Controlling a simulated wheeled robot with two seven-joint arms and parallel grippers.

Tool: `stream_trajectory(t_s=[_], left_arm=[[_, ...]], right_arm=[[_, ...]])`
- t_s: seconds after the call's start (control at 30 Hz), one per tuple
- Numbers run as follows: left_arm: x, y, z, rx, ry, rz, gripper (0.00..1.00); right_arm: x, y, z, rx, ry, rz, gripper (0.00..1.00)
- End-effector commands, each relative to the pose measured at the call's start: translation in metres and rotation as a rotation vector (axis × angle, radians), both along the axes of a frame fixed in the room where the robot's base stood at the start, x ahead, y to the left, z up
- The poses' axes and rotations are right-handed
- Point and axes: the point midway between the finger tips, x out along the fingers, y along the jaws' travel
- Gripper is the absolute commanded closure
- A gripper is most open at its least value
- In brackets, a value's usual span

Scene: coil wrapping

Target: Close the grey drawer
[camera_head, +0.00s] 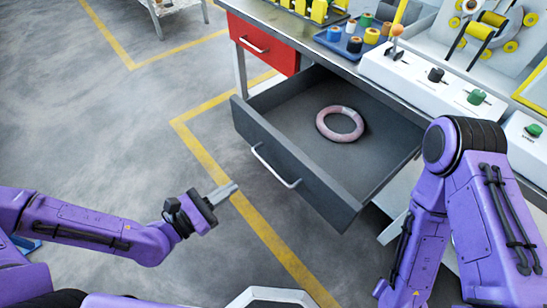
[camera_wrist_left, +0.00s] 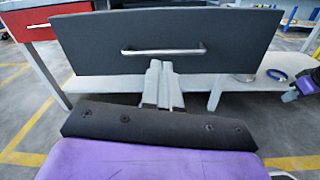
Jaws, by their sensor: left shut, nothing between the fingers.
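The grey drawer (camera_head: 290,165) is pulled open below the workbench. A pinkish coil ring (camera_head: 340,124) lies inside it. The drawer has a silver bar handle (camera_head: 272,168) on its dark front. In the left wrist view the drawer front (camera_wrist_left: 165,42) faces me, with its handle (camera_wrist_left: 163,51) across the middle. My left gripper (camera_head: 232,189) is shut and empty, in front of the drawer and apart from it. In the left wrist view its fingers (camera_wrist_left: 162,68) point at the front, just below the handle in the picture. My right gripper is out of view; only the purple right arm shows.
A red drawer (camera_head: 262,44) sits left of the grey one and is closed. The bench top holds a blue tray (camera_head: 345,43) of coloured spools and a white panel (camera_head: 425,80) with knobs. Open floor (camera_head: 110,130) with yellow lines lies to the left.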

Motion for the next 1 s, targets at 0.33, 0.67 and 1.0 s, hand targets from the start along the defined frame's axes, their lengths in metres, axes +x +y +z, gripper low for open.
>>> stream_trajectory(t_s=[0.33,0.67,1.0], left_arm=[[0.009,-0.019,-0.001,-0.167,0.146,-0.032,1.0],[0.06,-0.07,0.001,-0.165,0.146,-0.031,1.0],[0.093,-0.102,0.002,-0.168,0.146,-0.026,1.0]], right_arm=[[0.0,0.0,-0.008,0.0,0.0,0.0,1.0],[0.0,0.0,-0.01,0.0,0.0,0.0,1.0],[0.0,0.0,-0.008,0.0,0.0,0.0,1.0]])
